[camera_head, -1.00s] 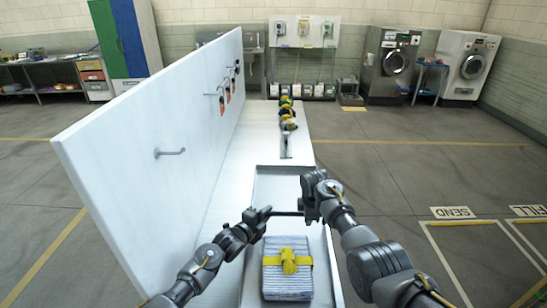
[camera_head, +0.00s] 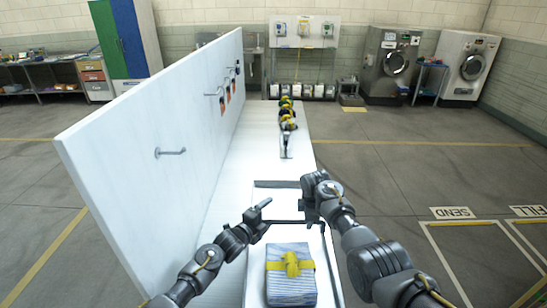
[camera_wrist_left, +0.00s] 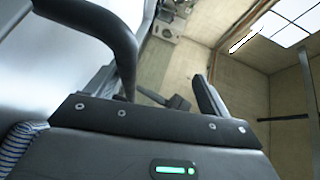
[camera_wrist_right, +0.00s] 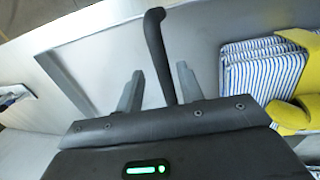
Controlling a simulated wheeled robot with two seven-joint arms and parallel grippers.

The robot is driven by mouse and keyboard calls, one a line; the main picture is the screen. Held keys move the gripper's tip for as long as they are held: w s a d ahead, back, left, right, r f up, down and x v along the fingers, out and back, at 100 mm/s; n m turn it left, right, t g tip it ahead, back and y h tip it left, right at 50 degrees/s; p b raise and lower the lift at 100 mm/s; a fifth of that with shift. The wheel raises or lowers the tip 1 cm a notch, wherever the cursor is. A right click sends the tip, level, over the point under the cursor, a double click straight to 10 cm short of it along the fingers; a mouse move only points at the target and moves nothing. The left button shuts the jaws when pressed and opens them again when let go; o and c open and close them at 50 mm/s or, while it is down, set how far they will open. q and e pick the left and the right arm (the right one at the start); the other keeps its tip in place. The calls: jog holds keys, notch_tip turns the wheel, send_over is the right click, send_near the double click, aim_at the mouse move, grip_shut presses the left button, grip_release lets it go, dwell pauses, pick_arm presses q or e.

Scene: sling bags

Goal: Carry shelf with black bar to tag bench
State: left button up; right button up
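The pale shelf (camera_head: 276,184) lies in front of me, with a black bar (camera_head: 290,222) across it. A blue-and-white striped bundle with a yellow band (camera_head: 290,272) rests on its near part, and also shows in the right wrist view (camera_wrist_right: 262,70). My left gripper (camera_head: 267,212) is open at the bar's left end. In the left wrist view the bar (camera_wrist_left: 122,45) curves past one side of the jaw. My right gripper (camera_head: 312,208) is at the right end. In the right wrist view its fingers stand apart, the bar (camera_wrist_right: 162,55) between them with gaps visible.
A long white bench (camera_head: 238,160) runs away from me, with a tall white panel (camera_head: 150,165) with hooks along its left. Several dark and yellow items (camera_head: 287,115) stand farther along it. Washing machines (camera_head: 390,65) are at the back right. Open floor (camera_head: 430,175) lies on the right.

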pick_arm(q)
jog(key=shift+r, duration=0.15)
jog(key=v, duration=0.7)
jog(key=shift+s, duration=0.15)
jog(key=shift+a, duration=0.1)
pick_arm(e)
jog(key=o, duration=0.8)
jog(key=shift+r, duration=0.15)
notch_tip(320, 180, up, 12)
jog(key=s, duration=0.2)
jog(key=shift+s+f, duration=0.15)
jog(key=shift+f, duration=0.1)
